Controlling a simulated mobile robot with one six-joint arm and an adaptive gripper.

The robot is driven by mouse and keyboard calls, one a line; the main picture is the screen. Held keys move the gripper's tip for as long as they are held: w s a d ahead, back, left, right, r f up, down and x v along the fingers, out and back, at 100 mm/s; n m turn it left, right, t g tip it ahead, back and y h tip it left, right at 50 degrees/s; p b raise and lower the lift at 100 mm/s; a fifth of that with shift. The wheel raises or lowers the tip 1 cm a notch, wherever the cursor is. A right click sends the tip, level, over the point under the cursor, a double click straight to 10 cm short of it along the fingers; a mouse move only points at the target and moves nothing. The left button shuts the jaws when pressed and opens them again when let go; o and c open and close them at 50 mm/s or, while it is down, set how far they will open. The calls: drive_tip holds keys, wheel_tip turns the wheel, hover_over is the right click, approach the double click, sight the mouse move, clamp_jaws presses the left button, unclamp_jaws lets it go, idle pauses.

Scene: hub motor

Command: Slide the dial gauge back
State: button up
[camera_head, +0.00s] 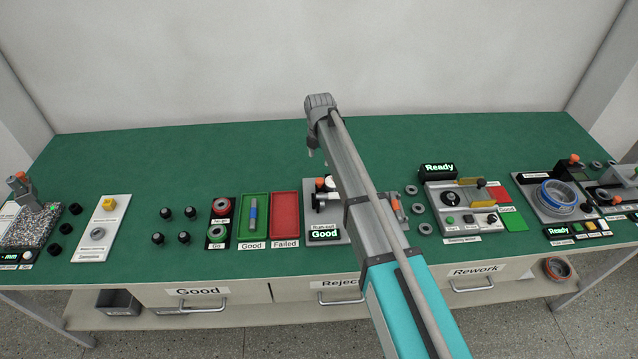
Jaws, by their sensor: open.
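The runout station (341,238) stands at the middle of the bench, with a display (325,233) reading "Good". A small dark, round-headed part with an orange top (323,184) at its left looks like the dial gauge. My arm crosses over the station and hides its middle, so the gauge's slide position cannot be told. An orange and grey part (396,207) shows to the right of my arm. My gripper (311,152) hangs below the arm's far end, above the green bench top behind the station. It is small in view, open, and apart from the gauge.
Left of the station are a red tray (286,232) and a green tray (254,235) holding a blue-handled gauge. A winding station (462,207) reading "Ready" stands to the right. A granite plate with a stand (38,222) is far left. The bench's back strip is clear.

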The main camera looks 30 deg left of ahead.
sight(319, 180)
drive_tip(key=shift+f+b, duration=4.75)
drive_tip(key=shift+f, duration=0.35)
drive_tip(key=shift+s+r, duration=0.1)
clamp_jaws()
